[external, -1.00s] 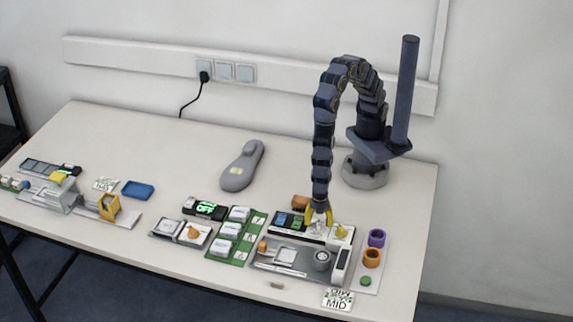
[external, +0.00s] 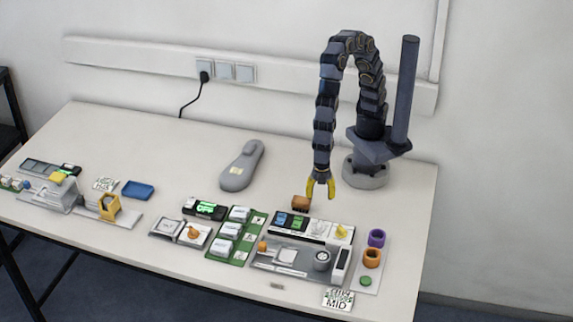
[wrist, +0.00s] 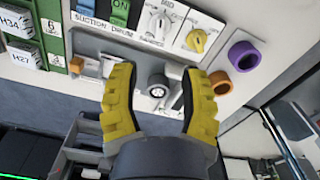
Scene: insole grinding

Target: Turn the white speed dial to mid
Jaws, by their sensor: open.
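The white speed dial (external: 318,228) sits on the white panel at the back of the grey machine, left of a yellow dial (external: 341,231). In the wrist view the white dial (wrist: 158,25) is near the top, below a "MID" mark. Its ridge seems to run roughly toward that mark, but its exact setting is too small to tell. My gripper (external: 320,196) has yellow fingers, spread apart and empty. It is raised above and behind the panel, clear of the dial. In the wrist view the open fingers (wrist: 158,78) are below the dial in the picture.
A grey round knob (external: 321,260) is on the machine's front. Purple (external: 376,238) and orange (external: 371,257) rings stand to its right. A green board (external: 237,238) with white blocks is to its left. A "MID" card (external: 338,299) lies at the front edge.

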